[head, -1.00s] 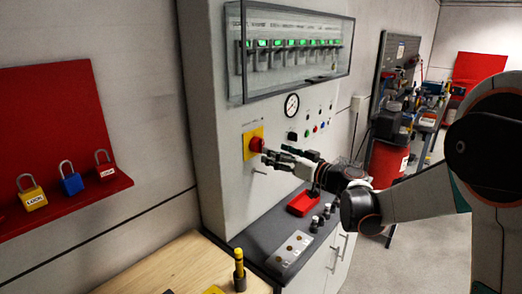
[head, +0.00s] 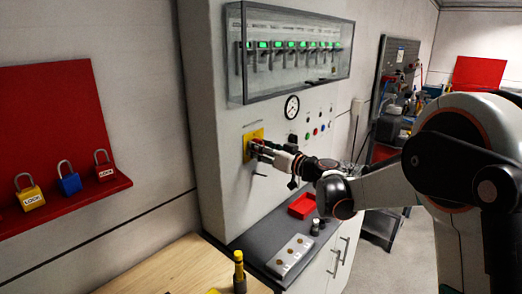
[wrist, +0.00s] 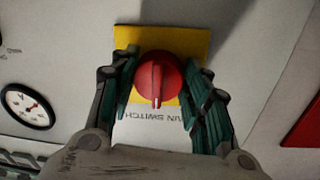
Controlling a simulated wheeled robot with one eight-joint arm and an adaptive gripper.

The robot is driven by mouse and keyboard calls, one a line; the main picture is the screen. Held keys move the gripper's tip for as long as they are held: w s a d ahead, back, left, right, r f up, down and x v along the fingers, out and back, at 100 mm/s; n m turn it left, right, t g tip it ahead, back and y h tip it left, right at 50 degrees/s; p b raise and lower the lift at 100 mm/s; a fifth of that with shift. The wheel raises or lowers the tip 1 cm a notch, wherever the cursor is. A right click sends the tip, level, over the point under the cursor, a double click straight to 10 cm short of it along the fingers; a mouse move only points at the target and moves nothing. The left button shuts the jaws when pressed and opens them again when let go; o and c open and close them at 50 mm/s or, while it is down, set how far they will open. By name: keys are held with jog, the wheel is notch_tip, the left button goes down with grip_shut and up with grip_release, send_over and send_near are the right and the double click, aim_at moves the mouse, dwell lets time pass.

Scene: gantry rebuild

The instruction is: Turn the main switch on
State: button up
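The main switch is a round red knob (wrist: 159,78) on a yellow plate (wrist: 194,42), with a "MAIN SWITCH" label beside it in the wrist view. In the head view, the yellow plate (head: 248,148) shows on the cabinet front, with the knob mostly hidden behind my gripper (head: 260,150). In the wrist view my gripper (wrist: 165,95) is open, with one finger on each side of the knob. Small gaps seem to show between the fingers and the knob; I cannot tell whether either touches. The knob's ridge points toward my palm.
A gauge (head: 292,107) and small buttons sit right of the switch. A clear-fronted box (head: 290,55) with green-lit units is above. A dark counter (head: 262,240) with a red tray (head: 302,206) lies below.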

jog(key=shift+c, duration=1.1)
jog(key=m+p, duration=0.1)
jog(key=m, duration=0.3)
jog(key=shift+r, duration=0.15)
jog(key=m, duration=0.4)
jog(key=shift+m+g+p, duration=0.3)
jog(key=shift+m, duration=0.1)
jog(key=m, duration=0.4)
jog(key=shift+r, duration=0.1)
jog(key=shift+m+g+p, duration=0.35)
jog(key=shift+m+g, duration=0.05)
jog(key=shift+m, duration=1.7)
